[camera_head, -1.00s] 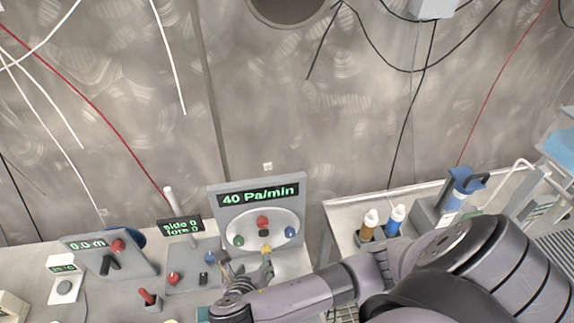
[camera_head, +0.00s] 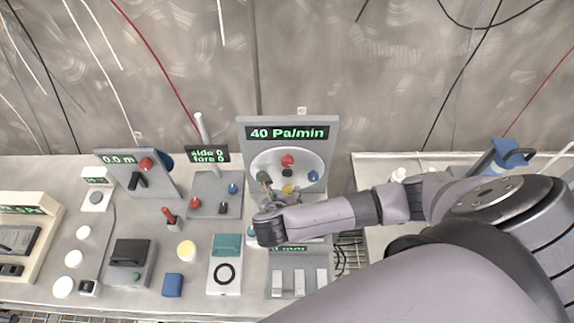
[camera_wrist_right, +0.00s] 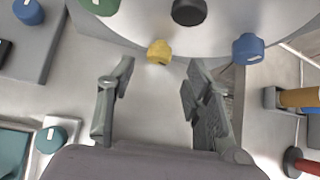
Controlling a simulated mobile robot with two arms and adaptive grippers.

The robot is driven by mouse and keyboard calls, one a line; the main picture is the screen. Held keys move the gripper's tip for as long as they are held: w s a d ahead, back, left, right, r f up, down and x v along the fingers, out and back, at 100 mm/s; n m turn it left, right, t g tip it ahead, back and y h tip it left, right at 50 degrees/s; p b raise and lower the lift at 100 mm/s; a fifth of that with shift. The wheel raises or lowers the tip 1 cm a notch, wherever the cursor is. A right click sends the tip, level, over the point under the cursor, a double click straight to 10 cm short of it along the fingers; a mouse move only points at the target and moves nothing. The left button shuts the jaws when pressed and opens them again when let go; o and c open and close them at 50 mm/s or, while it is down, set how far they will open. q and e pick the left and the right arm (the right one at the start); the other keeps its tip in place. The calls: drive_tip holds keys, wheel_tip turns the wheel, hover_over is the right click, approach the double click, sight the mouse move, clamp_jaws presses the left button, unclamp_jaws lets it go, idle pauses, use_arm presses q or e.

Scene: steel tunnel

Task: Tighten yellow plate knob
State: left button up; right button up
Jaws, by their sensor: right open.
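The yellow knob (camera_wrist_right: 159,52) sits at the lower edge of a round white plate (camera_wrist_right: 140,25) in the right wrist view. It also shows in the head view (camera_head: 287,190), at the bottom of the plate under the "40 Pa/min" display (camera_head: 288,133). My right gripper (camera_wrist_right: 158,95) is open, its two fingers apart on either side below the yellow knob, with nothing between them. In the head view my right gripper (camera_head: 281,194) is at the plate's lower edge, partly hidden by its own wrist. My left gripper is not in view.
The plate also carries a red knob (camera_head: 287,160), a blue knob (camera_wrist_right: 248,47), a green knob (camera_wrist_right: 100,5) and a black knob (camera_wrist_right: 189,11). A small panel with knobs (camera_head: 208,207) stands to the left.

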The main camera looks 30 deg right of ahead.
sight(287, 192)
drive_tip(key=shift+x, duration=2.35)
drive_tip(key=shift+a, duration=0.1)
clamp_jaws()
